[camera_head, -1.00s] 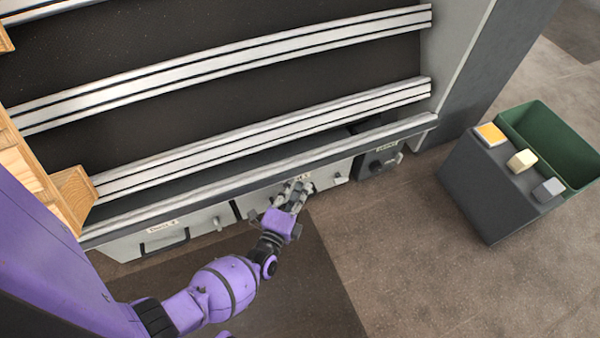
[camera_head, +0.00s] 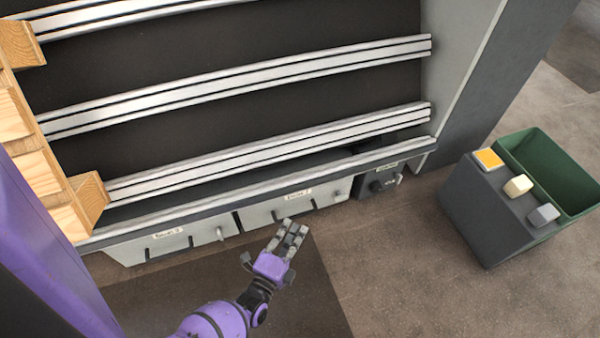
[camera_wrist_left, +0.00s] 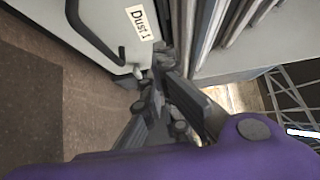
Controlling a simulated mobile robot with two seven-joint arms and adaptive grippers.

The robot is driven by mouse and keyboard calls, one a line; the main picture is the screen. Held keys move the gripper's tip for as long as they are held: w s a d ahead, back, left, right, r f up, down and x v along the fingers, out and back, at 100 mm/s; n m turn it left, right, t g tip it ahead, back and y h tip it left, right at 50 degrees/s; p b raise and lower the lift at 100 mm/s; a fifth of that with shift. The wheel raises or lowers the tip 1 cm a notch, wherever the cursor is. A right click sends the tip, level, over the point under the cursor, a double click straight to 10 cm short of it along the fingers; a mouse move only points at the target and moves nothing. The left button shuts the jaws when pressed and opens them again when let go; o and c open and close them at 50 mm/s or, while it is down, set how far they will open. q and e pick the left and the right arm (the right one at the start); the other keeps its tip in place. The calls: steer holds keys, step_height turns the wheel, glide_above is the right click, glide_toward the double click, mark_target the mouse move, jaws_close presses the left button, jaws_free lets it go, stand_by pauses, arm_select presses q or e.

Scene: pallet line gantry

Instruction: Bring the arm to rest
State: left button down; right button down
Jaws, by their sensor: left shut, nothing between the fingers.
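My purple left arm reaches in from the bottom of the head view, and its grey left gripper (camera_head: 289,238) is shut and empty. The gripper hangs over the dark mat, in front of the drawer row and apart from it in that view. The gripper fingers also show in the left wrist view (camera_wrist_left: 165,100), close together with nothing between them. A drawer front (camera_wrist_left: 100,22) with a black handle and a "Dust 1" label shows beyond them there. My right gripper is not in view.
A rack with pale rails (camera_head: 250,78) stands above labelled drawers (camera_head: 295,203). Wooden pallet parts (camera_head: 35,165) are at the left. A dark stand (camera_head: 490,215) with coloured blocks and a green bin (camera_head: 550,165) stand at the right. The floor between is clear.

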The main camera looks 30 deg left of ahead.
arm_select(q)
steer(key=s, duration=0.4)
steer(key=shift+d+p, duration=0.3)
steer(key=shift+p, duration=0.05)
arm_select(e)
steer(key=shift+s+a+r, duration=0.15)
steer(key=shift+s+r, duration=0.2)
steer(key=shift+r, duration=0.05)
arm_select(q)
steer(key=shift+s, duration=0.1)
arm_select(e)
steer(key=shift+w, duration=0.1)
